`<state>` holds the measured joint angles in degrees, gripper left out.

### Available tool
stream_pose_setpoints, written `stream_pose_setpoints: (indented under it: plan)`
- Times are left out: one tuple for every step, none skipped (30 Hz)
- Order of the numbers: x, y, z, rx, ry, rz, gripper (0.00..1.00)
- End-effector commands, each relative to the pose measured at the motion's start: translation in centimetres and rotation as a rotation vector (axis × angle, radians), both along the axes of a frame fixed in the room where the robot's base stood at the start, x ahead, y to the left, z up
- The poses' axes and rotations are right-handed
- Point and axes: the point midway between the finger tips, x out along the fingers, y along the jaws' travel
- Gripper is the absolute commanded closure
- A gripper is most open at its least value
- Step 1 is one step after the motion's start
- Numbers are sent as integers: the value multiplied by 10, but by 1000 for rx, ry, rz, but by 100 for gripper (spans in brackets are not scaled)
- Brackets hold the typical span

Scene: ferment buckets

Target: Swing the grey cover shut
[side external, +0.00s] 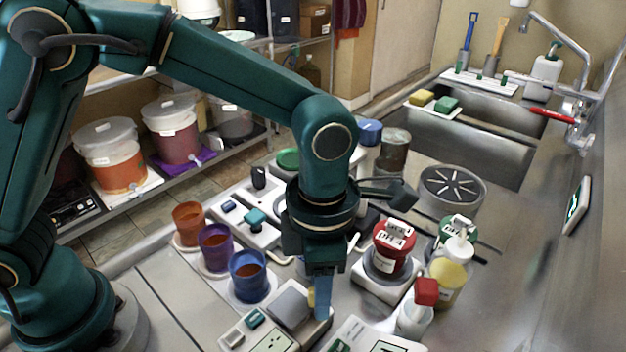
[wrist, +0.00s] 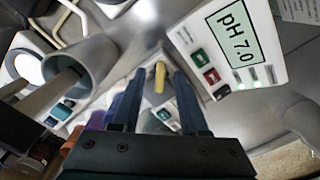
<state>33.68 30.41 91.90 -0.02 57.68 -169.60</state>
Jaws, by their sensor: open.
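The grey cover (side external: 288,308) is a flat panel on a small white device (side external: 262,335) with a green display and teal button, at the front of the bench. It looks raised, but its exact angle is hard to tell. A yellow tab (side external: 311,297) shows at the cover's right edge. My gripper (side external: 322,300) points down just right of the cover, with its blue fingers low. In the wrist view, my open gripper (wrist: 158,82) has the yellow tab (wrist: 160,77) between its fingers with gaps on both sides. The fingers and palm hide part of the device.
A white pH meter (wrist: 228,50) reading 7.0 stands close to the fingers. Blue (side external: 248,272), purple (side external: 215,246) and orange (side external: 188,222) cups stand left. A red-capped bottle (side external: 415,310) and a red-topped jar (side external: 391,250) stand right.

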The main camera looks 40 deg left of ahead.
Motion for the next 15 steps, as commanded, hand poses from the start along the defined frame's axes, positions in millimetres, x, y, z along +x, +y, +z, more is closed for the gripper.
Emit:
stream_pose_setpoints:
  plan:
    - [1, 0, 7, -3, -4, 0, 56]
    - [1, -1, 11, -3, -5, 0, 56]
    - [1, -1, 17, -4, -6, 0, 56]
    - [1, 0, 21, -3, -4, 0, 56]
    - [1, -1, 26, -4, -6, 0, 56]
    - [1, -1, 31, -3, -5, 1, 56]
    - [1, 0, 34, -3, -4, 1, 56]
    - [1, -1, 37, -3, -4, 1, 56]
    - [0, 0, 40, -2, -2, 1, 56]
    - [0, 0, 42, -2, -2, 1, 56]
    - [0, 0, 44, -1, -3, 1, 56]
    - [0, 0, 45, -1, -1, 1, 56]
    - [0, 0, 46, -1, -1, 1, 56]
    - [0, 0, 46, -1, -1, 1, 56]
    - [0, 0, 46, 0, 0, 1, 56]
